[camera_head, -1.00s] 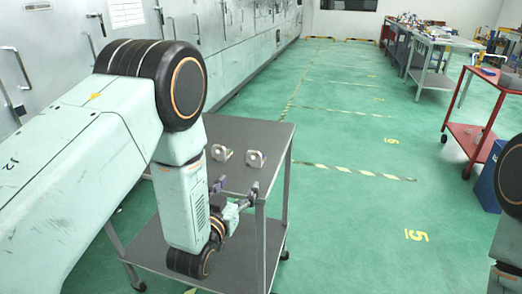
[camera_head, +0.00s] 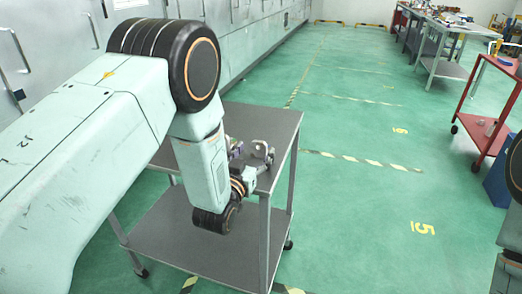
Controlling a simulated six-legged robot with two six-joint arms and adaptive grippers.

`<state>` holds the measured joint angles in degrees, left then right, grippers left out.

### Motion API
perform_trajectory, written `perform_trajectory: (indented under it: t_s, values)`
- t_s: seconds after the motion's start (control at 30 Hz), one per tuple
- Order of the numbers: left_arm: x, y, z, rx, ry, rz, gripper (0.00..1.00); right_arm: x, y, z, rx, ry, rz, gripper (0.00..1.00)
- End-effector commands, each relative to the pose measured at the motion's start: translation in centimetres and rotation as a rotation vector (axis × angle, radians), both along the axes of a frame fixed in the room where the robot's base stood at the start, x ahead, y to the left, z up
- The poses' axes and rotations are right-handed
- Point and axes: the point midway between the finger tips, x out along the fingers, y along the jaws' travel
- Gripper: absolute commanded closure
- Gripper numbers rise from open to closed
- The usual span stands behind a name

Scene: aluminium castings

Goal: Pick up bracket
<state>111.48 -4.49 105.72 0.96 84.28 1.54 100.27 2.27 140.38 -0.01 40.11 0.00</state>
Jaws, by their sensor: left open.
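Two small pale metal brackets stand on the grey top of the cart (camera_head: 262,118). One is the left bracket (camera_head: 229,142), partly hidden by my gripper. The other is the right bracket (camera_head: 261,145), its upper part showing just behind the gripper. My left gripper (camera_head: 254,153) is open at the brackets, with its fingers spread and one finger near each bracket. I cannot tell whether the fingers touch either one. My right gripper is out of view; only part of that arm shows at the right edge.
The cart has a lower shelf (camera_head: 185,240) and thin grey legs. Grey cabinets (camera_head: 75,45) line the left wall. A red trolley (camera_head: 488,100) and a blue box (camera_head: 498,182) stand at the right. The green floor (camera_head: 345,215) between is clear.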

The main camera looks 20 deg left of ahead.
Motion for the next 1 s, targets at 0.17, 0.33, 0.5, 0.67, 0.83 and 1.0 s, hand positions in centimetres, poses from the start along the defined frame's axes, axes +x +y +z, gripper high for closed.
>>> perform_trajectory:
  t_s: [0.17, 0.33, 0.5, 0.67, 0.83, 1.0]
  values:
    - [1.8, -0.1, 0.0, 0.0, 0.0, 0.0, 0.3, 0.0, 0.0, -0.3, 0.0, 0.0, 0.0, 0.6]
    - [2.1, -0.1, 0.0, 0.0, 0.001, 0.0, 0.3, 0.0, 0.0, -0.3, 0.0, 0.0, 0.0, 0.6]
    - [2.2, -0.1, 0.0, 0.0, 0.0, 0.0, 0.37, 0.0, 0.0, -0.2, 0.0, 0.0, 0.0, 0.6]
    - [2.1, -0.1, 0.0, 0.0, 0.0, 0.0, 0.51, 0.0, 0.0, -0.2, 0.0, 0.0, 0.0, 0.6]
    - [2.1, 0.0, 0.0, 0.0, 0.0, 0.0, 0.65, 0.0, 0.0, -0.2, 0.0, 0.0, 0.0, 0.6]
    - [2.1, 0.0, 0.0, 0.0, 0.001, 0.001, 0.79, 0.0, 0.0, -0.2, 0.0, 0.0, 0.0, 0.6]
